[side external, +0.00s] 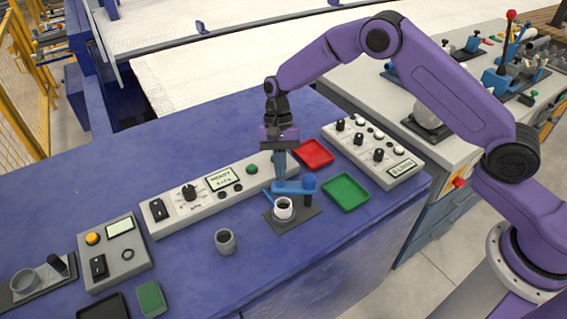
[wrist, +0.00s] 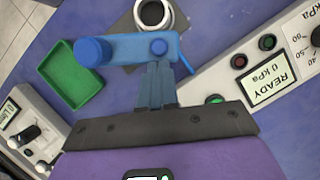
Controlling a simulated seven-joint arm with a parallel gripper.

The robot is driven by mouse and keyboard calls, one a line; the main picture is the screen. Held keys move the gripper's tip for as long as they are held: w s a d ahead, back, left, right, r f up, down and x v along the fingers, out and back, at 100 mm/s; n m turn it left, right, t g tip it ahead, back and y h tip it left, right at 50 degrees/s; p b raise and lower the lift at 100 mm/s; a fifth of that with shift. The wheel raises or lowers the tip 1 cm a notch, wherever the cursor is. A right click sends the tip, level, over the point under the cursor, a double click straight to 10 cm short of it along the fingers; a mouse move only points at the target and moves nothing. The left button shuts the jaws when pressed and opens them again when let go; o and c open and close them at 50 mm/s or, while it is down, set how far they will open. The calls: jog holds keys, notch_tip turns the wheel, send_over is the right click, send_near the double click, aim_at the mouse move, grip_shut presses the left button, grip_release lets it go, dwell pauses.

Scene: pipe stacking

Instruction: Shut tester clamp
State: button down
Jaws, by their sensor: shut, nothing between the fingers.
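The tester clamp shows in the side view as a blue arm (side external: 291,188) with a round blue knob at its right end, above a dark grey base plate (side external: 303,213). A white pipe piece (side external: 284,209) stands upright on the plate, its dark opening showing. The clamp arm lies behind the pipe, not visibly across its opening. In the wrist view the blue arm (wrist: 130,47) lies beside the pipe (wrist: 153,14). My gripper (side external: 279,174) points down, fingers together and empty, at the back of the clamp arm. Its fingertips (wrist: 157,66) look very near the arm; contact is unclear.
The tester panel (side external: 207,192) behind has a display (wrist: 269,87) reading READY, 0 kPa. A red tray (side external: 314,154) and green tray (side external: 346,192) flank the clamp's right side. Another grey pipe piece (side external: 225,241) stands at front left. A second panel (side external: 372,152) is at right.

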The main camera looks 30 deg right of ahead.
aim_at(279, 189)
jog(key=shift+s+a+n+h, duration=0.5)
jog(key=shift+a+n, duration=0.3)
jog(key=shift+n, duration=0.4)
jog(key=shift+s+a+n+h, duration=0.3)
jog(key=shift+s+n, duration=0.15)
jog(key=shift+n, duration=0.35)
jog(key=shift+s+a+n+h, duration=0.25)
jog(key=shift+s+n, duration=0.2)
jog(key=shift+n, duration=0.35)
jog(key=shift+a, duration=0.1)
